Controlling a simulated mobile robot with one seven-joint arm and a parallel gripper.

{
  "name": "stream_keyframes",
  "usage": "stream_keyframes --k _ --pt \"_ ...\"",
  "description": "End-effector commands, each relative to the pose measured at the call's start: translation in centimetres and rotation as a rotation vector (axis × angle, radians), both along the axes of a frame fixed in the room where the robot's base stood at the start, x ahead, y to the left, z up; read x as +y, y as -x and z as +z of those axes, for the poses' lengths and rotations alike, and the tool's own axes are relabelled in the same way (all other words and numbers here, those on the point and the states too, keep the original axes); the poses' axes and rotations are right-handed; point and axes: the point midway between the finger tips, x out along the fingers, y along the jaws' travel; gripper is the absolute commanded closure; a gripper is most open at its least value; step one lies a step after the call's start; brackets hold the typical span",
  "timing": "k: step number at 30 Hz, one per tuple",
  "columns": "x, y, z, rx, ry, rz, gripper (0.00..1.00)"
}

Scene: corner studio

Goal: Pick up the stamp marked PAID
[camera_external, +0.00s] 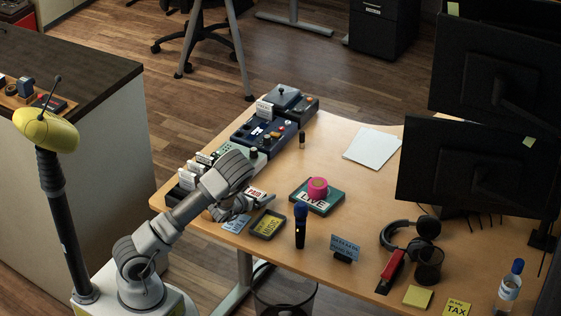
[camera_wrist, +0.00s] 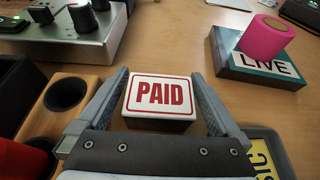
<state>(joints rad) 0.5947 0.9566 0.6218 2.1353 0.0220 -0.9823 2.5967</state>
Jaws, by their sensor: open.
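The stamp marked PAID (camera_wrist: 160,94) has a white top with red letters and a red border, above a dark body. It also shows on the desk in the external view (camera_external: 257,194), partly hidden by my gripper. My gripper (camera_external: 246,203) is open, low over the desk's near left edge. In the wrist view its two fingers reach along the left and right sides of the stamp. The left finger is very close to the stamp's side, and a narrow gap shows on the right. I cannot tell whether either finger touches it.
A pink roll (camera_wrist: 263,36) sits on a teal LIVE box (camera_wrist: 235,66) at right. A yellow-faced sign (camera_wrist: 264,155) is close by the right finger. A wooden holder (camera_wrist: 40,119) stands at left, and a grey knobbed device (camera_wrist: 75,45) behind. A dark microphone (camera_external: 300,226) stands upright nearby.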

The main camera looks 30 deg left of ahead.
Motion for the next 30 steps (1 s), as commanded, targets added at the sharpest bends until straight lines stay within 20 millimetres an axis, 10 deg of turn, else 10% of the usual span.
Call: stream_keyframes --k 11,24,30 --pt "-0.01 -1.23 -0.52 0.001 -0.001 -0.001 0.0" --pt "0.0 -1.21 -0.49 0.0 -0.001 -0.001 0.76" --pt "0.0 -1.22 -0.45 0.0 -0.001 -0.001 0.77"
